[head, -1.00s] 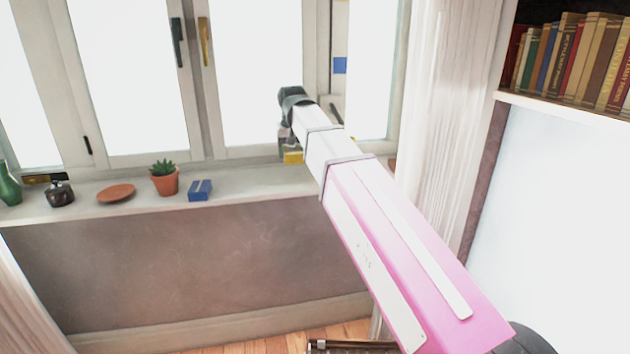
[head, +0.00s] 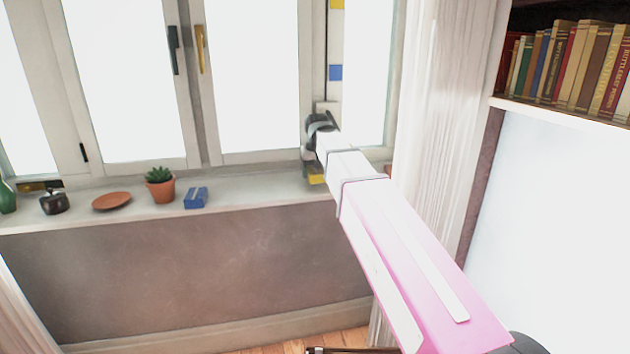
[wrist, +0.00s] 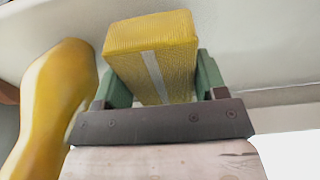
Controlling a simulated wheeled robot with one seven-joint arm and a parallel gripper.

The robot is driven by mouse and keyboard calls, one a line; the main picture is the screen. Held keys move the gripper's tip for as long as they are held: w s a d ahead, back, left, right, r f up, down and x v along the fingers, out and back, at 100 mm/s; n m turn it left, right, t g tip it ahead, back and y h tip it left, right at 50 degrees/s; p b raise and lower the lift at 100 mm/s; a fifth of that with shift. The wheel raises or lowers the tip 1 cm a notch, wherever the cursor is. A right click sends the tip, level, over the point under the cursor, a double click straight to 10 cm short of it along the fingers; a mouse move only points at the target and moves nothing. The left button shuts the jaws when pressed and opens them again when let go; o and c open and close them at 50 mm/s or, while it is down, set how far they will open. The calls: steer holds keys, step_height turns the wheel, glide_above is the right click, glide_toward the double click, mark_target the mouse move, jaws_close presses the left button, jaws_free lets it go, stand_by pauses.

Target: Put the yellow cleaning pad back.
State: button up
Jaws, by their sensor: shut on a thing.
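The yellow cleaning pad (wrist: 128,58) is a yellow block with a grey stripe, seen in the wrist view between the green fingers of my gripper (wrist: 163,80). My gripper is shut on it. In the head view the pad (head: 316,179) shows as a small yellow patch below the dark wrist at the end of my arm, over the right part of the window sill. My fingers are mostly hidden there. Whether the pad touches the sill, I cannot tell.
A yellow, rounded vase-like object (wrist: 55,100) stands close to the left of my gripper in the wrist view. On the sill (head: 250,192) are a blue box (head: 195,198), a potted plant (head: 160,187) and a terracotta dish (head: 112,201). A curtain (head: 440,110) hangs to the right.

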mark_target(316, 172)
steer(key=shift+f, duration=1.55)
steer(key=shift+f, duration=0.1)
steer(key=o, duration=0.9)
steer(key=r, duration=0.4)
steer(key=s+r, duration=0.1)
steer(key=r, duration=0.7)
steer(key=shift+s+d, duration=0.25)
steer(key=shift+s, duration=0.15)
